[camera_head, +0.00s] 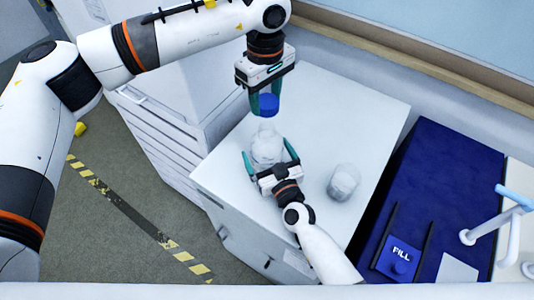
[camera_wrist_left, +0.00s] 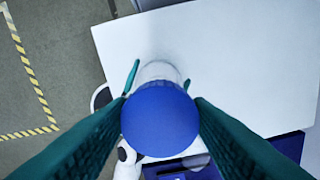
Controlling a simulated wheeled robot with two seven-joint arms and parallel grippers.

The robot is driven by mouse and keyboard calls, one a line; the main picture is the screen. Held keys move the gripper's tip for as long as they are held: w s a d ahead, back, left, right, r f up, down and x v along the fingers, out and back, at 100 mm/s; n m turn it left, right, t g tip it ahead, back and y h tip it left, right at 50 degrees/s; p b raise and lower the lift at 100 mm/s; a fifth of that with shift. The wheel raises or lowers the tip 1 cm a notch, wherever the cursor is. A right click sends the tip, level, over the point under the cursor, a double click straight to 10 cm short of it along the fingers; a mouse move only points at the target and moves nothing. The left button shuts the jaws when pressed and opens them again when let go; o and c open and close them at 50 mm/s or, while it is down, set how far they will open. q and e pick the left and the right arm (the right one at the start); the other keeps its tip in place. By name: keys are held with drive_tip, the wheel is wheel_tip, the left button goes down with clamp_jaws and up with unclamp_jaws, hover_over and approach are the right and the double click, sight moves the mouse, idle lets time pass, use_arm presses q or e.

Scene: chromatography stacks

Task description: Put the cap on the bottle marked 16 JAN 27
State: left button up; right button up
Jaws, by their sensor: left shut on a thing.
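My left gripper (camera_head: 266,92) is shut on a blue cap (camera_head: 268,104). In the left wrist view the cap (camera_wrist_left: 160,118) sits between the green fingers and covers part of a clear bottle (camera_wrist_left: 160,71) below. In the head view this bottle (camera_head: 267,145) stands upright on the white top, under and slightly in front of the cap, with a gap between them. My right gripper (camera_head: 269,157) has one finger on each side of this bottle; I cannot tell whether they press on it. A second clear bottle (camera_head: 343,181) stands to the right. No date marking is readable on either bottle.
The white cabinet top (camera_head: 350,110) is clear behind the bottles. A dark blue mat (camera_head: 440,170) with a blue FILL block (camera_head: 400,258) and black rails lies to the right. A pale tap-like fixture (camera_head: 495,220) stands at the far right.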

sight(266, 128)
use_arm(q)
drive_tip(key=shift+s, duration=0.1)
use_arm(e)
drive_tip(key=shift+w+a, duration=0.15)
drive_tip(key=shift+w, duration=0.1)
drive_tip(key=shift+c, duration=0.2)
drive_tip(key=c, duration=1.4)
use_arm(q)
drive_tip(key=shift+f, duration=2.45)
use_arm(e)
drive_tip(key=shift+o, duration=0.2)
use_arm(q)
drive_tip(key=shift+f, duration=0.9)
drive_tip(key=shift+f, duration=0.55)
